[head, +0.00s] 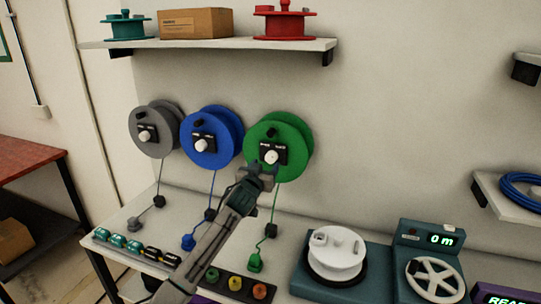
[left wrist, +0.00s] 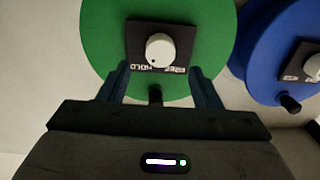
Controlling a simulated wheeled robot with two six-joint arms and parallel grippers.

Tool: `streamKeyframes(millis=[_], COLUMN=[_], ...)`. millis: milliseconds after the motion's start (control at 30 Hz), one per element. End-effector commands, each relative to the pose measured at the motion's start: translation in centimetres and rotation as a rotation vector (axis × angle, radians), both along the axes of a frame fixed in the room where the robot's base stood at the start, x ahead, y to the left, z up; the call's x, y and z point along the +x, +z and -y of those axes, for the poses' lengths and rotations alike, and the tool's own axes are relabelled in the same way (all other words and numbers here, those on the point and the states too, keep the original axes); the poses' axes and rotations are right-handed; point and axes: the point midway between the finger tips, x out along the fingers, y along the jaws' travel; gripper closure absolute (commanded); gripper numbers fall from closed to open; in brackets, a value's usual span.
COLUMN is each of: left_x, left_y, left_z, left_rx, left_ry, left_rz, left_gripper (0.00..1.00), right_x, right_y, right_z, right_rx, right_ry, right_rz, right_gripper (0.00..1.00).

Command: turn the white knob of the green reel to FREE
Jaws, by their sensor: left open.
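The green reel (head: 291,135) is mounted on the wall, rightmost of three reels. Its white knob (head: 271,157) sits on a black plate with FREE and HOLD lettering. In the left wrist view the knob (left wrist: 160,49) stands just beyond the fingertips, on the plate (left wrist: 138,62) of the green reel (left wrist: 207,22); the picture is upside down. Which word the knob points to is too small to tell. My left gripper (head: 262,174) is just below the knob, open and empty, its fingers (left wrist: 160,75) spread to either side and apart from it. My right gripper is not in view.
The blue reel (head: 233,125) and grey reel (head: 169,130) hang to the left, with cords running down to the bench. A white spool (head: 337,253) and a meter unit (head: 429,239) stand on the bench at right. A shelf (head: 215,45) is above.

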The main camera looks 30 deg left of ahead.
Motion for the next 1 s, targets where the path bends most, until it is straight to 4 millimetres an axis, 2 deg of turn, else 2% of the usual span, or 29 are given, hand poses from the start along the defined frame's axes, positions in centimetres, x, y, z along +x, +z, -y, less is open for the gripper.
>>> streamKeyframes(millis=[33,200,400,833,867,1000], left_x=[1.0,3.7,5.7,6.3,6.3,6.3], left_y=[0.5,0.4,0.1,0.0,0.0,0.0], left_z=[-0.3,-1.0,-1.5,-1.7,-1.7,-1.7], left_rx=[-0.004,-0.003,-0.001,0.000,0.000,0.000], left_ry=[0.001,0.001,0.000,0.000,0.000,0.000], left_rz=[-0.001,0.000,-0.002,-0.001,-0.001,-0.001], left_gripper=[0.42,0.42,0.42,0.42,0.46,0.73], right_x=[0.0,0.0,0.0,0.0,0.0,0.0], right_y=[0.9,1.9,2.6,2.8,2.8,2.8], right_z=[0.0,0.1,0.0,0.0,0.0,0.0], right_rx=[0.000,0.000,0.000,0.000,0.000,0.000], right_ry=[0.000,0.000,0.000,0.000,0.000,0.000], right_rz=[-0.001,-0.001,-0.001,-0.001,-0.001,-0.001], right_gripper=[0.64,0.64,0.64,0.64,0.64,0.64])
